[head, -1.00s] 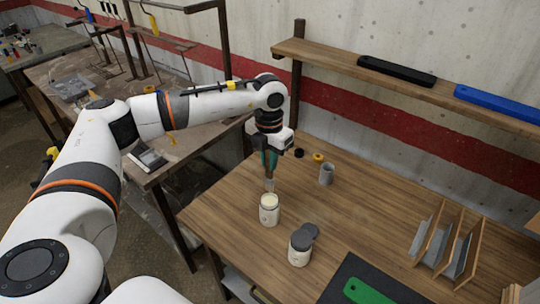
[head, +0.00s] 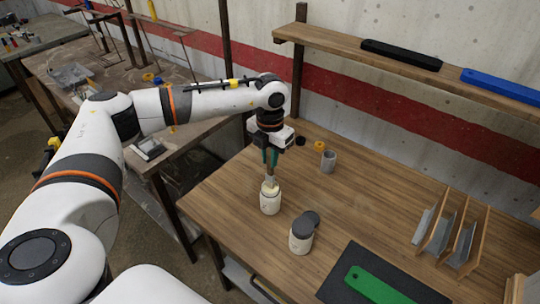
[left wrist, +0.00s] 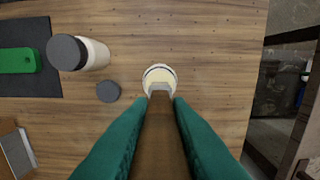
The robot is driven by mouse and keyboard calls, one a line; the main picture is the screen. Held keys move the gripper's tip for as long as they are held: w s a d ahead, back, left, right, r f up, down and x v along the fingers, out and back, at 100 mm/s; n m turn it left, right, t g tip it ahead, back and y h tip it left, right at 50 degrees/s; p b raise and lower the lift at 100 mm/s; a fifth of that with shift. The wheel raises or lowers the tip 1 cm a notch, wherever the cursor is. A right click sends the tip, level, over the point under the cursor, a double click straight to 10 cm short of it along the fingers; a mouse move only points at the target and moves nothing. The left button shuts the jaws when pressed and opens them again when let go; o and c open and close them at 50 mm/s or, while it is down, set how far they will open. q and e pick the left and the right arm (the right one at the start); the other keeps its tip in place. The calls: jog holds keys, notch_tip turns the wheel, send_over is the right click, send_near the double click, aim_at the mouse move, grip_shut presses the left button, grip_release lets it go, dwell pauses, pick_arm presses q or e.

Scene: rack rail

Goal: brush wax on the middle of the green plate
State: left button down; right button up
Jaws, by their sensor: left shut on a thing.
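My left gripper (head: 270,157), with teal fingers, is shut on a brush (head: 270,182) held pointing down; its brown handle (left wrist: 160,140) lies between the fingers in the left wrist view. The brush tip is at the mouth of an open cream jar (head: 270,202), which also shows in the left wrist view (left wrist: 159,71). Whether the bristles touch the wax I cannot tell. The green plate (head: 374,287) lies on a dark mat (head: 345,262) at the front right; its edge shows in the left wrist view (left wrist: 18,60). My right gripper is not in view.
A second jar (head: 301,238) has a grey lid on, with a loose grey lid (head: 311,217) beside it. A wooden rack (head: 452,235) is on the right. The table's middle is clear.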

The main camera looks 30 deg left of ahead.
pick_arm(q)
jog(key=shift+f+b, duration=0.4)
jog(key=shift+f, duration=0.05)
dwell(0.8)
jog(key=shift+f, duration=0.1)
dwell(0.9)
jog(key=shift+r+p, duration=0.35)
jog(key=shift+r, duration=0.4)
jog(key=shift+r+p, duration=1.6)
jog(key=shift+r, duration=1.2)
